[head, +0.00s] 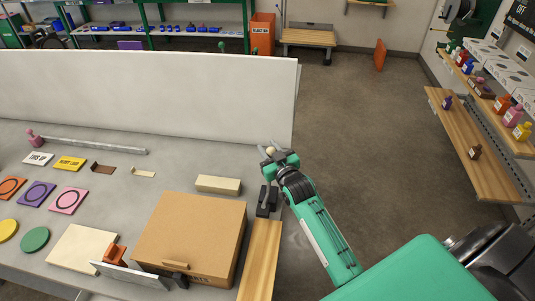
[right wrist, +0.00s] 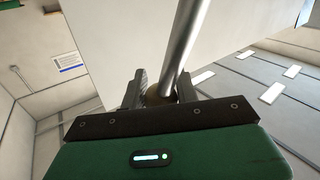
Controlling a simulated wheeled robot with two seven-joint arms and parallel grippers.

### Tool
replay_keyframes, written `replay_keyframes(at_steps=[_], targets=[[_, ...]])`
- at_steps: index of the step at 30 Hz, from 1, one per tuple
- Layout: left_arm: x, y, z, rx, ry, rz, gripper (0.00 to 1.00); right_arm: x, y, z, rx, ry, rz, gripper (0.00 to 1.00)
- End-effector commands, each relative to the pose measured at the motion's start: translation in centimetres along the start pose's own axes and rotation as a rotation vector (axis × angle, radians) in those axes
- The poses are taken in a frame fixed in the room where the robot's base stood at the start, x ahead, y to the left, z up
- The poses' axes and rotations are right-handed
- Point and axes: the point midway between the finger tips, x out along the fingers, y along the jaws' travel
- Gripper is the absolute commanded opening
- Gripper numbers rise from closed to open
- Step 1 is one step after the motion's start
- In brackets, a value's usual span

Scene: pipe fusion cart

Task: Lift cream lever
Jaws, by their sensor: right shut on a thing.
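My right gripper (head: 274,153) is at the right edge of the grey table, by the end of the white panel. Its fingers are shut on the cream lever's round knob (head: 270,150). In the right wrist view the gripper (right wrist: 161,90) has one finger on each side of the knob (right wrist: 158,97), which looks brownish in shade. The lever's metal rod (right wrist: 186,45) runs up and away from it, tilted. A black mount (head: 266,200) sits on the table edge just below the gripper. My left gripper is not in view.
A cardboard box (head: 190,238) and a cream block (head: 218,184) stand left of the gripper. A wooden strip (head: 260,262) lies along the table's right edge. The white panel (head: 150,95) rises behind. Open floor (head: 350,130) lies to the right, with shelves (head: 470,150) at the wall.

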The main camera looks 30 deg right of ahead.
Motion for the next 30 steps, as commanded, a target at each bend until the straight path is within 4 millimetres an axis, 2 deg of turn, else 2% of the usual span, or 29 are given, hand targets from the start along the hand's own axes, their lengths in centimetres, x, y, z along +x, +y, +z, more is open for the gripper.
replay_keyframes(at_steps=[1,19,20,22,30], targets=[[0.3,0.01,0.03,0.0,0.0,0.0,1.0,0.06,-0.06,1.06,0.0,-0.016,-0.002,0.0],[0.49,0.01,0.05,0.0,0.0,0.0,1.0,0.32,-0.02,1.71,0.002,-0.024,-0.005,0.0],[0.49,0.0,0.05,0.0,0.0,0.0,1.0,0.32,-0.03,1.72,0.002,-0.024,-0.006,0.36],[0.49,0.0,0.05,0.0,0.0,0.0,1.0,0.34,-0.02,1.64,0.002,-0.023,-0.005,0.5],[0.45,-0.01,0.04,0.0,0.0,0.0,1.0,0.43,0.14,1.12,0.001,-0.012,-0.003,0.52]])
